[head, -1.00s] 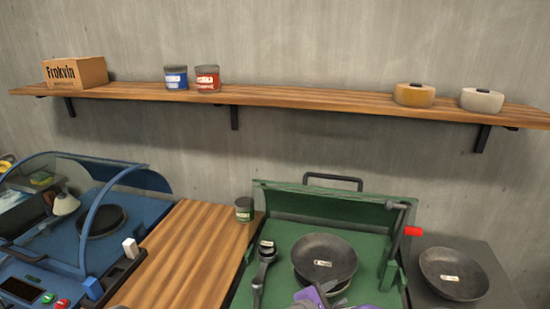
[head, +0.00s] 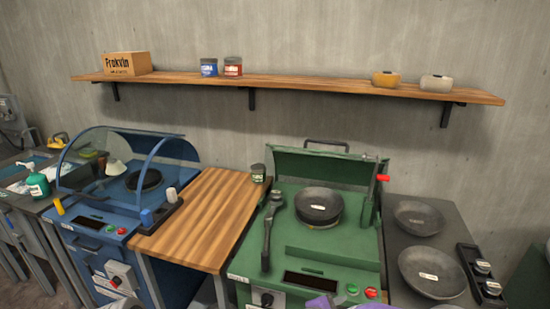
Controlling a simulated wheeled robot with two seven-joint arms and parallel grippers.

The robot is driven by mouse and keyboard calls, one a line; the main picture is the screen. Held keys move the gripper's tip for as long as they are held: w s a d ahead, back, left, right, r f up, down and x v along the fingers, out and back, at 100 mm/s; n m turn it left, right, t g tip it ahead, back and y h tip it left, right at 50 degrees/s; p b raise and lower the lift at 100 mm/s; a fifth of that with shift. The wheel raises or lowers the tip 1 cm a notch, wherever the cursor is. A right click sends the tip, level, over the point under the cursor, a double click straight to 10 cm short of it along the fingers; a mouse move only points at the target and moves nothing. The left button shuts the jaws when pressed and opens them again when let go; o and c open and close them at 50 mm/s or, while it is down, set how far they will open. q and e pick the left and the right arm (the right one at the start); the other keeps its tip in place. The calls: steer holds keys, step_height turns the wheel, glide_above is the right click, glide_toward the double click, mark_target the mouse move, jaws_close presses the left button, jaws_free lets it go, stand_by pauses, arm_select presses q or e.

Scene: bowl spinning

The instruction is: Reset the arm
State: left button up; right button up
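A small purple part (head: 321,302) shows at the bottom edge in the head view, in front of the green machine (head: 325,256). It seems to belong to my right arm or gripper, but it is cut off and its fingers cannot be made out. My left gripper is not in view. A dark round bowl (head: 319,205) sits on the green machine, with a label inside it. Nothing is seen touching this bowl.
Two more dark bowls (head: 418,218) (head: 432,273) lie on the grey counter at right. A blue machine (head: 120,226) with a clear cover stands left of the wooden counter (head: 205,215). A wall shelf (head: 290,85) holds a box, tins and two small pots.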

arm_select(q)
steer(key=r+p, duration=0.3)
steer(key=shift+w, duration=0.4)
arm_select(e)
steer(key=s+a+f+m+g+y, duration=0.2)
steer(key=s+f+m+y, duration=0.2)
steer(key=f, duration=0.5)
steer(key=s+a+f+m+g+y, duration=0.2)
steer(key=s+f+m+y, duration=0.3)
steer(key=s+f+m, duration=0.3)
steer(key=s+a+f+m+g+y, duration=0.3)
steer(key=s+f+m, duration=0.3)
steer(key=f+m, duration=0.3)
steer(key=shift+f+m+y, duration=0.4)
steer(key=shift+f+y, duration=0.4)
steer(key=shift+f, duration=0.15)
